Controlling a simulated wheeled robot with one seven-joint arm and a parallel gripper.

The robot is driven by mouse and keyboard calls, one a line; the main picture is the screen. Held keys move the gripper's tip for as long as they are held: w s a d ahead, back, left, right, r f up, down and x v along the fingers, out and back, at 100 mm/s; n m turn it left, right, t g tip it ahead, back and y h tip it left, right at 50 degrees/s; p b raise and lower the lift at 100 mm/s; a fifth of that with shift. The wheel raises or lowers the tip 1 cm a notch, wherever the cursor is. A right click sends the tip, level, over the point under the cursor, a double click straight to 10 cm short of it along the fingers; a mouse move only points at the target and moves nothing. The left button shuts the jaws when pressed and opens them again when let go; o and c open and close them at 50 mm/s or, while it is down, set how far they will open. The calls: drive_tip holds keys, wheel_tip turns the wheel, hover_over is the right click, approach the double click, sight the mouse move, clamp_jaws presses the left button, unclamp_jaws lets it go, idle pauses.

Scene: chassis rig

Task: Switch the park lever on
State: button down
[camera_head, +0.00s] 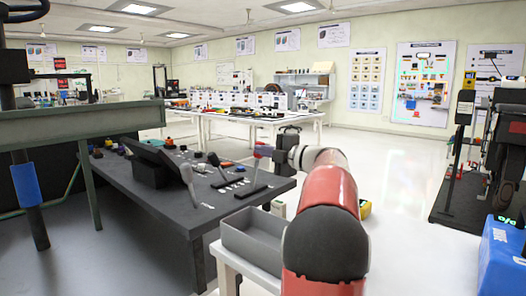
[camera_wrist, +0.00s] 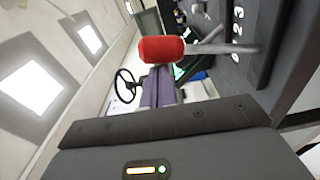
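A dark console (camera_head: 190,195) carries several levers. The lever with the red knob (camera_head: 262,150) stands at the console's right end, its pale shaft leaning. My gripper (camera_head: 285,143) is just right of this knob in the head view. In the wrist view the red knob (camera_wrist: 162,50) is right at the tips of my gripper (camera_wrist: 160,72), with the shaft running off to the right. The two fingers look close together, with the knob beyond their tips rather than between them. Contact is hard to tell. The lever labels are too small to read.
Two grey levers (camera_head: 188,176) stand further left on the console, beside a black raised box (camera_head: 152,165). A grey open tray (camera_head: 252,240) sits on the white table below my arm. A blue case (camera_head: 502,258) is at the right. The floor behind is open.

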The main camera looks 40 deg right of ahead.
drive_tip(key=v, duration=0.7)
drive_tip(key=shift+s+b, duration=0.4)
drive_tip(key=shift+b, duration=0.05)
